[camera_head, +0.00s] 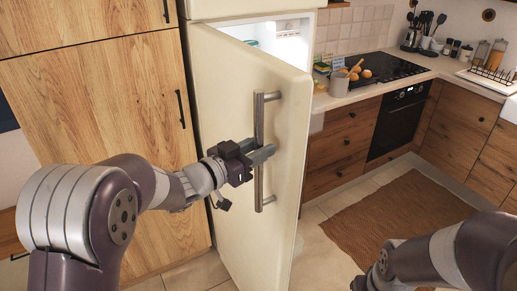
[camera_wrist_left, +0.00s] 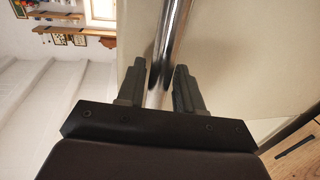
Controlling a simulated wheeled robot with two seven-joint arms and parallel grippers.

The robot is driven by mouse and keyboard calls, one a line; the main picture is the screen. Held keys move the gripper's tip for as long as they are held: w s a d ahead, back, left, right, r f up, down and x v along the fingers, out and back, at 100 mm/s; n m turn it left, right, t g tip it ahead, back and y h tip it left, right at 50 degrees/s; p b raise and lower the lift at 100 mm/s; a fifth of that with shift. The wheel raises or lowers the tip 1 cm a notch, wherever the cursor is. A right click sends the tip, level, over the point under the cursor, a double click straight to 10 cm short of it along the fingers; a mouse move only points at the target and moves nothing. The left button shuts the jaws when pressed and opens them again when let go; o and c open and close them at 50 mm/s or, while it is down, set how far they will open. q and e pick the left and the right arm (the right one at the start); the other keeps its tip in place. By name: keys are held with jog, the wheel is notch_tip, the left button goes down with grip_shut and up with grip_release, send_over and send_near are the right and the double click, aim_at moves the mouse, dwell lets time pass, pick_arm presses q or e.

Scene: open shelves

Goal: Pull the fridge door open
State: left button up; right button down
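The cream fridge door (camera_head: 225,130) stands partly open, and the lit inside of the fridge (camera_head: 285,35) shows above its top edge. A long vertical metal bar handle (camera_head: 259,120) is on the door's face. My left gripper (camera_head: 262,155) has its fingers around the lower middle of the handle. In the left wrist view the bar handle (camera_wrist_left: 168,50) runs between the two dark fingers of the left gripper (camera_wrist_left: 160,88), which are closed in close to it. My right arm (camera_head: 440,255) is at the lower right; its gripper is mostly cut off by the frame edge.
A tall wooden cabinet (camera_head: 95,100) stands left of the fridge. To the right are a counter with a black hob (camera_head: 385,70), an oven (camera_head: 397,118) and wooden drawers (camera_head: 345,135). A brown rug (camera_head: 390,215) lies on the tiled floor, which is otherwise clear.

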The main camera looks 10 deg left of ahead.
pick_arm(q)
jog(key=shift+o, duration=0.2)
jog(key=shift+a, duration=0.1)
jog(key=b+v, duration=0.2)
jog(key=v, duration=1)
jog(key=shift+s+a+b, duration=0.2)
jog(key=shift+s+b, duration=0.1)
